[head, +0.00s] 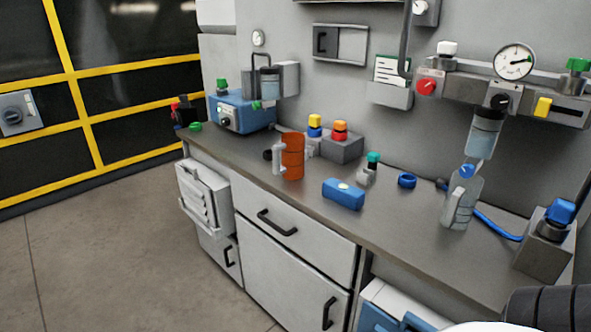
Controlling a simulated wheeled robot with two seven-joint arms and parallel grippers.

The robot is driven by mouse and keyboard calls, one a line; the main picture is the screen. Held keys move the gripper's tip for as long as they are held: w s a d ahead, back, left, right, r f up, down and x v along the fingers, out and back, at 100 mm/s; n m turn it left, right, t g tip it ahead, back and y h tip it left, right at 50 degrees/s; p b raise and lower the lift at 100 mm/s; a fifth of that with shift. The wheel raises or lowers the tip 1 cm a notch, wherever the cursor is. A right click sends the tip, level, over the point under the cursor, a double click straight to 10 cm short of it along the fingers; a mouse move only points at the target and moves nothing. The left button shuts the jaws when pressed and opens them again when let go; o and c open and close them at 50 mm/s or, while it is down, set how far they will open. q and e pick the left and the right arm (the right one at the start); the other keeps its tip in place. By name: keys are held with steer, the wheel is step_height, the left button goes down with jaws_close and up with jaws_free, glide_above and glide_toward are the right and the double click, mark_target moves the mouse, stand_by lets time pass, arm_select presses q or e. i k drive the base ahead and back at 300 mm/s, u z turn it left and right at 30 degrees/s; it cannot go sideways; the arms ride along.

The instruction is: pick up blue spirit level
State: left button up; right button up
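The blue spirit level (343,194) appears to be the short blue block lying on the grey counter, near its front edge, with a small pale spot on its top. Nothing covers it. An orange cylinder with a grey handle stands to its left, apart from it. Neither of my grippers shows in the head view. A white and dark ribbed part at the bottom right corner looks like part of my own arm, well away from the block.
The orange cylinder (292,157), a small green-topped bottle (369,170), a blue ring (407,180) and a clear bottle (461,200) stand on the counter (390,225). A gauge rail (500,90) hangs on the wall. The counter right of the block is mostly clear.

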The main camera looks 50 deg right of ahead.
mark_target(350, 197)
steer(key=i, duration=1.5)
steer(key=z, duration=2.1)
